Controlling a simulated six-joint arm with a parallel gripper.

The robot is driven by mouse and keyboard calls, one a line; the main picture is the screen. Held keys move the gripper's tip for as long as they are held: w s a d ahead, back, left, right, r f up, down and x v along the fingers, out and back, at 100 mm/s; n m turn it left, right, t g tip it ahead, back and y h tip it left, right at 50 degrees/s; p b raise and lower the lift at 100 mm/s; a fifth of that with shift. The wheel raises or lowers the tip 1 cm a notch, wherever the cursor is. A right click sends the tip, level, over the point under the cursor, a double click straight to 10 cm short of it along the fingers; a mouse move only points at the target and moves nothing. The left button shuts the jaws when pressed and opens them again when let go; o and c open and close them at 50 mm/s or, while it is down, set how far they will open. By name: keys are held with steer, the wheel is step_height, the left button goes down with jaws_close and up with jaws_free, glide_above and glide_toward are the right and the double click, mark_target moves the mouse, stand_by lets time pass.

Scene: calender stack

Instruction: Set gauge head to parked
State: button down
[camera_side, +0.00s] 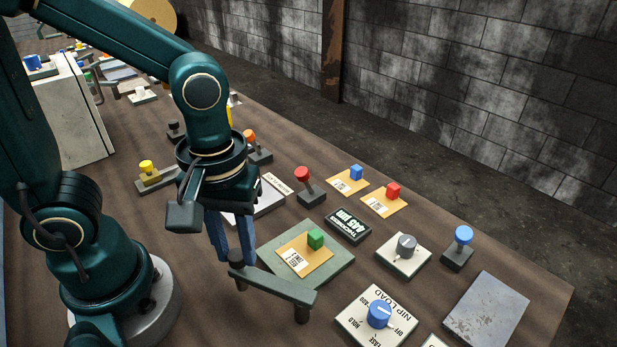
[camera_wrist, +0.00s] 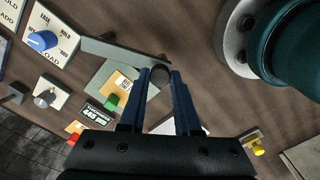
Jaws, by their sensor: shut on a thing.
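The gauge head looks to be a flat grey-green bar (camera_side: 275,284) on a dark post, with a round dark knob (camera_side: 236,262) at its near-left end. My gripper (camera_side: 235,248) points down with its blue fingers on either side of this knob, shut on it. In the wrist view the knob (camera_wrist: 160,75) sits between the fingertips (camera_wrist: 161,72), and the bar (camera_wrist: 118,52) runs off to the upper left. The bar lies beside the grey-green plate (camera_side: 335,264), which carries an orange card (camera_side: 292,262) and a green block (camera_side: 315,238). I see no parked mark.
A thickness display (camera_side: 348,225) reads 445 um. A blue NIP LOAD dial (camera_side: 379,313), a grey knob (camera_side: 406,246), a blue-topped lever (camera_side: 462,240) and a red-topped lever (camera_side: 304,180) stand around. Orange cards with blue and red blocks (camera_side: 392,190) lie behind. Bare tabletop shows left of the bar.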

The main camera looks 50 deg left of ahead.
steer(key=shift+s+d+n, duration=0.45)
steer(key=shift+s+n, duration=0.15)
steer(key=shift+n, duration=0.3)
steer(key=shift+s+d+n, duration=0.4)
steer(key=shift+s+n, duration=0.15)
steer(key=shift+n, duration=0.35)
steer(key=c, duration=0.6)
jaws_free()
steer(key=shift+r, duration=2.55)
